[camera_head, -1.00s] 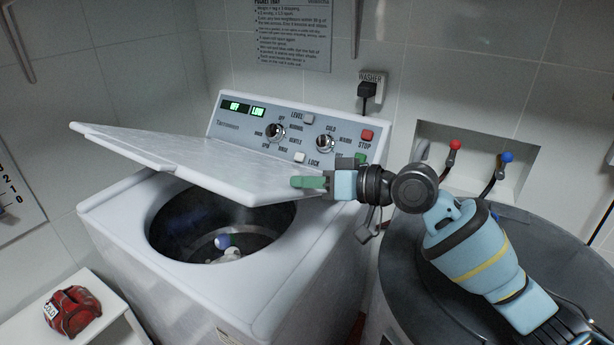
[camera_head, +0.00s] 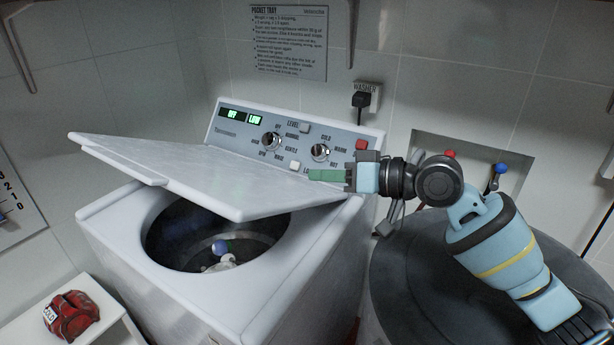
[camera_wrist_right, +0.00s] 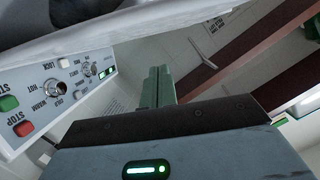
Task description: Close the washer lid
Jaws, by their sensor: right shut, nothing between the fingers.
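The washer lid (camera_head: 190,172) is a white panel, partly open, tilted above the tub opening of the white washer (camera_head: 290,275). Its front edge stands clear of the washer top. My right gripper (camera_head: 312,175) is shut and empty, with green fingers pointing left at the lid's rear right side, in front of the control panel (camera_head: 290,140). I cannot tell whether it touches the lid. The shut green fingers also show in the right wrist view (camera_wrist_right: 158,82), beside the upside-down control panel (camera_wrist_right: 45,95). My left gripper is not in view.
A dark round-topped drum (camera_head: 410,290) stands right of the washer, under my right arm. Red and blue taps (camera_head: 500,170) sit in a wall recess behind. A red bundle (camera_head: 72,314) lies on a white stand at lower left. Small items lie inside the tub.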

